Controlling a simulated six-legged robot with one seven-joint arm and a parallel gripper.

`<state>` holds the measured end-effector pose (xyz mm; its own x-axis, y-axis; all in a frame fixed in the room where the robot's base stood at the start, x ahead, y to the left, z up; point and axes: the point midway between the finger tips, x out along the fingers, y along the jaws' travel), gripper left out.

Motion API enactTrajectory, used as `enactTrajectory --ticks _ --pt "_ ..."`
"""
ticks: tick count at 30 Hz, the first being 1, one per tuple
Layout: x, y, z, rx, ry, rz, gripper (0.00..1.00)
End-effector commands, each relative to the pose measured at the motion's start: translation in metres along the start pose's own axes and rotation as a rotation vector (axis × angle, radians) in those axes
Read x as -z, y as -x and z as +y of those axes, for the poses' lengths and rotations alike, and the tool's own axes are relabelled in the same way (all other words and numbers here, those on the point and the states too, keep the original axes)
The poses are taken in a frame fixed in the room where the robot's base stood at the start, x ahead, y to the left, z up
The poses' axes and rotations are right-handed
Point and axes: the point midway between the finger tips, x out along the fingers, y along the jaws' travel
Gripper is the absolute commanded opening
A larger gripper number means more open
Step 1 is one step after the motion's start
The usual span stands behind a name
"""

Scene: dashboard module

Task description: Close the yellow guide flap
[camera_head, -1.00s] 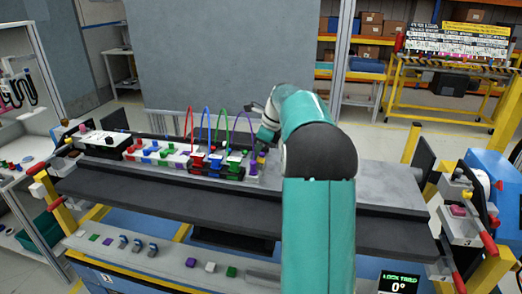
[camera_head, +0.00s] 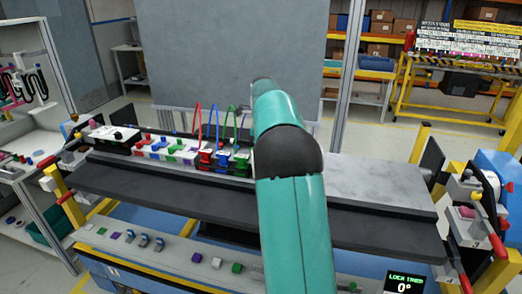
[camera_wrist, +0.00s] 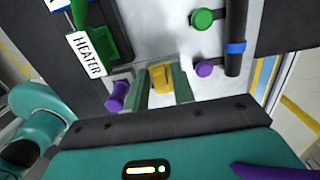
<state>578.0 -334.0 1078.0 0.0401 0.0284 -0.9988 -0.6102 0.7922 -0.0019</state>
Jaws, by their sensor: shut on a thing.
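The yellow guide flap (camera_wrist: 161,78) shows as a small yellow piece in the wrist view, between the two green fingers of my gripper (camera_wrist: 164,88). The fingers are shut on it from both sides. The flap's hinge and exact angle cannot be made out, and its near part is hidden by the fingers and the dark gripper body. In the head view, my teal arm covers the gripper and the flap.
A purple cylinder (camera_wrist: 117,97) lies just left of the fingers, near a green block labelled HEATER (camera_wrist: 86,54). Green (camera_wrist: 202,19) and purple (camera_wrist: 204,69) knobs and a dark bar (camera_wrist: 234,65) stand to the right. Red, blue and green cable loops (camera_head: 214,125) rise left of my arm.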

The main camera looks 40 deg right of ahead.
Motion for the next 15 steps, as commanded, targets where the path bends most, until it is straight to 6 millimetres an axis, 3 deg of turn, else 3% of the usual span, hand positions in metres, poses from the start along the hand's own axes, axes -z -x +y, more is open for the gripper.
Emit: enactTrajectory --ticks 3,4,5,15 --pt "0.0017 -0.0017 0.0000 -0.003 -0.001 0.003 0.02" --pt "0.0017 -0.0018 0.0000 -0.003 -0.001 0.003 0.31" --pt "0.0017 -0.0018 0.0000 -0.003 -0.001 0.003 0.36" --pt "0.0006 0.0016 -0.0001 -0.001 0.000 0.001 0.36"
